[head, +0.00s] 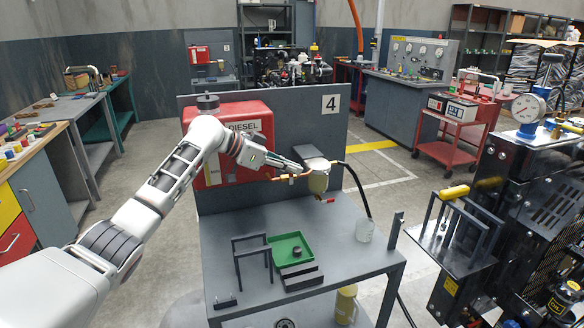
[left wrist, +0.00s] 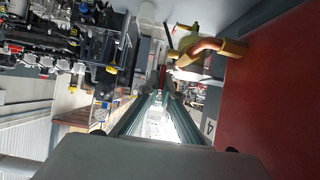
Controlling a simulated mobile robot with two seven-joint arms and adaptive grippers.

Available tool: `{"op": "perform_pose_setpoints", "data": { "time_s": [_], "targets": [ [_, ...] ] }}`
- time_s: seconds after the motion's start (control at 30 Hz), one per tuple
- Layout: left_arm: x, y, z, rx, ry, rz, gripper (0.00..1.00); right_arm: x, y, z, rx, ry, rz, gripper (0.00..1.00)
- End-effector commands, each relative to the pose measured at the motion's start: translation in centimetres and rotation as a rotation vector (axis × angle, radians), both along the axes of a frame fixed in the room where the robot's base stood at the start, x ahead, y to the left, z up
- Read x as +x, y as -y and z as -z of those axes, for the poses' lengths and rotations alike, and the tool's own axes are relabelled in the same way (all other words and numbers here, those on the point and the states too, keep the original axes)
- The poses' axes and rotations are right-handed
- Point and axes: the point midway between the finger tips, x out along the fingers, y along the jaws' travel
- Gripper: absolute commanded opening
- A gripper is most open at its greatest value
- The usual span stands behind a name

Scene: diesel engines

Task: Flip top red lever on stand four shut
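Stand four (head: 310,120) is a grey panel marked 4 with a table in front. A red diesel tank (head: 255,118) and a filter with a yellowish bowl (head: 318,183) are mounted there. Brass and copper pipework joins them; its brass fitting (left wrist: 235,48) shows close up in the left wrist view. A small red lever (head: 328,200) is below the bowl. My left gripper (head: 297,165) is just left of the filter head, above the pipework. Its fingers (left wrist: 160,100) appear empty, but their opening is unclear. My right gripper is out of view.
A black hose (head: 362,190) hangs right of the filter. An engine rig (head: 520,215) stands at the right.

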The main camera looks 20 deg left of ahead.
Motion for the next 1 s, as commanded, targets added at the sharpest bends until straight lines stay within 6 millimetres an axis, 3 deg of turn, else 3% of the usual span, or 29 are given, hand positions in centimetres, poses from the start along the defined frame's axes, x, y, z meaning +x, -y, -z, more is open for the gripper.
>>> {"op": "perform_pose_setpoints", "data": {
  "time_s": [0.07, 0.1, 0.13, 0.57, 1.0],
  "targets": [
    [0.0, 0.0, 0.1, 0.001, -0.002, 0.001, 0.00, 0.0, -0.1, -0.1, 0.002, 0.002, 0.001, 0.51],
    [0.0, 0.0, 0.1, 0.001, -0.002, 0.001, 0.15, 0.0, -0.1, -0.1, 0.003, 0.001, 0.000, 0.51],
    [0.0, 0.0, 0.1, 0.001, -0.002, 0.001, 0.22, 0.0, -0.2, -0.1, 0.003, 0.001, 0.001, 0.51],
    [-0.2, -0.4, -0.3, 0.001, 0.001, 0.000, 0.22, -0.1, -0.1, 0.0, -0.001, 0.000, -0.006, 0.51],
    [-4.1, -6.2, -4.3, 0.002, 0.001, -0.002, 0.22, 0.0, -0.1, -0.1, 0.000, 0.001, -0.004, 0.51]
  ]
}}
